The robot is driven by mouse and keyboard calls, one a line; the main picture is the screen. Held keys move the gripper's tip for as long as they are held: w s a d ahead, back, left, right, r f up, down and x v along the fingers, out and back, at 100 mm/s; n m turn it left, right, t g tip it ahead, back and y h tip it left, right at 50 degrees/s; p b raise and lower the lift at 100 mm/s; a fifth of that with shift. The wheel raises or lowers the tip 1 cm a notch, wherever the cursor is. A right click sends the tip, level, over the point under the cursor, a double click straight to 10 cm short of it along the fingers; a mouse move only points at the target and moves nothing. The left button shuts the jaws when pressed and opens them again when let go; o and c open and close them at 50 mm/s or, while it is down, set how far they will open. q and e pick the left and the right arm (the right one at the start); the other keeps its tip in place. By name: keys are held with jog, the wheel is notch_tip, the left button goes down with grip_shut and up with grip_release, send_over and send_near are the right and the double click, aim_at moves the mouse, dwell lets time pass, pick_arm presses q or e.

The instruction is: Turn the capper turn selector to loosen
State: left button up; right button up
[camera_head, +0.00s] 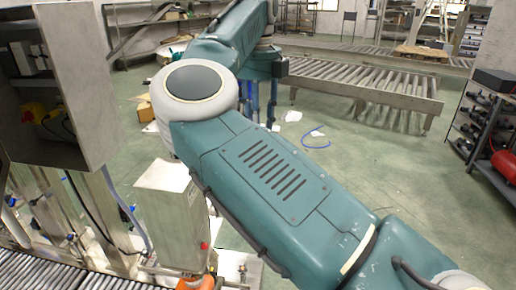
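No turn selector that I can make out shows in the head view. At the left stands a steel machine that may be the capper, with an open grey cabinet (75,80). Inside the cabinet is a yellow block with a red part (33,112), too small to tell in detail. Below and to the right stands a plain steel box (168,215) with a small red button-like spot (204,245) low on its side. Neither of my grippers is in view. A large teal arm link crosses the middle and lower right and hides what is behind it.
A roller conveyor (365,82) runs across the back. Rollers (40,270) also lie at the lower left. A dark rack (478,125) with a red cylinder (504,165) stands at the right. Green floor (395,150) is mostly clear, with a blue hose (315,140) on it.

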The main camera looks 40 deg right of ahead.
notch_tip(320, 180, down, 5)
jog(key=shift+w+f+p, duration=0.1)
jog(key=shift+p, duration=0.35)
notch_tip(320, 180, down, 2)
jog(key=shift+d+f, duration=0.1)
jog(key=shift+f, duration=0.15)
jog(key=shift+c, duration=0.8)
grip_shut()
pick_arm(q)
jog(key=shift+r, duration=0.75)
